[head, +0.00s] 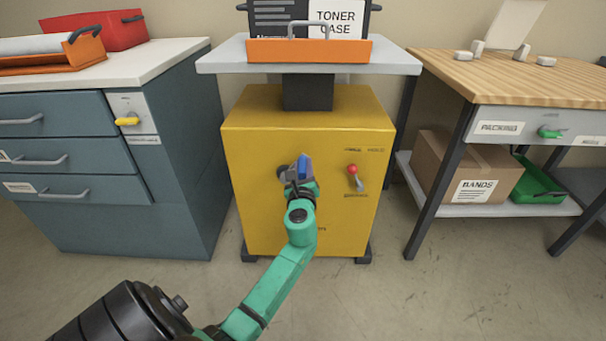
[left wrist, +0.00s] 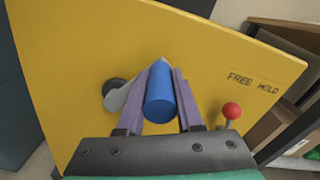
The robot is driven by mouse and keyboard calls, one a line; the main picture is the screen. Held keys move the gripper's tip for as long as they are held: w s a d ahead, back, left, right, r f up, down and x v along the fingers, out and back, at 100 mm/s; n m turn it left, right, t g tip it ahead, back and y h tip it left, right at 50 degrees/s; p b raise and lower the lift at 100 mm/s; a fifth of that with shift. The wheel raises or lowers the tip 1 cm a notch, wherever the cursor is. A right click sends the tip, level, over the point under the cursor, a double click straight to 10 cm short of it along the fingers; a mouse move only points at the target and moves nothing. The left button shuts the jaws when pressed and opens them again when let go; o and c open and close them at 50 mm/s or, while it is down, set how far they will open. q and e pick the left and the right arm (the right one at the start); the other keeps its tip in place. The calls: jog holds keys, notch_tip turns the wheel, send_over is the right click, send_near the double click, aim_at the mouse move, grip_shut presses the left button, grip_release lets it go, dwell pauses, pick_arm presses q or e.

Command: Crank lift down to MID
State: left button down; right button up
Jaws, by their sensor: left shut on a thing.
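The yellow lift cabinet (head: 250,210) stands ahead with its grey platform (head: 215,66) raised on a dark column (head: 307,93). On its front is the crank, with a dark hub (head: 283,172) and a blue handle (head: 303,165). In the left wrist view the blue handle (left wrist: 160,103) sits between the fingers of my left gripper (left wrist: 160,92), which is shut on it. The grey crank arm (left wrist: 124,98) runs left from the handle to the hub (left wrist: 112,88). A red-knobbed lever (head: 352,171) is right of the crank; it also shows in the left wrist view (left wrist: 231,111). My right gripper is out of view.
The platform carries a toner case (head: 335,20) and an orange tray front (head: 310,50). A blue drawer cabinet (head: 75,205) stands left, with a red box (head: 110,32) on top. A wood-topped packing bench (head: 520,80) stands right, with a carton (head: 440,160) below. Open floor lies in front.

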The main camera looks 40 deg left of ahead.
pick_arm(q)
jog(key=s+a+f+n+b, duration=0.2)
jog(key=s+a+n, duration=0.6)
jog(key=n, duration=1)
jog(key=shift+s+a+f+n, duration=0.4)
jog(key=shift+a+f, duration=0.2)
jog(key=shift+a, duration=1.1)
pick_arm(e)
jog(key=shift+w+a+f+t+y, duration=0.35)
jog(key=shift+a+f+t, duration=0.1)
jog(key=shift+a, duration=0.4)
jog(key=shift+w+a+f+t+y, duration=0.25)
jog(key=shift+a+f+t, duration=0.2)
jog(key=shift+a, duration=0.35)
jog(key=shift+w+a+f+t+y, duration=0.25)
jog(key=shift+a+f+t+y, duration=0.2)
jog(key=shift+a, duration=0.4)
pick_arm(q)
jog(key=c, duration=0.6)
grip_release()
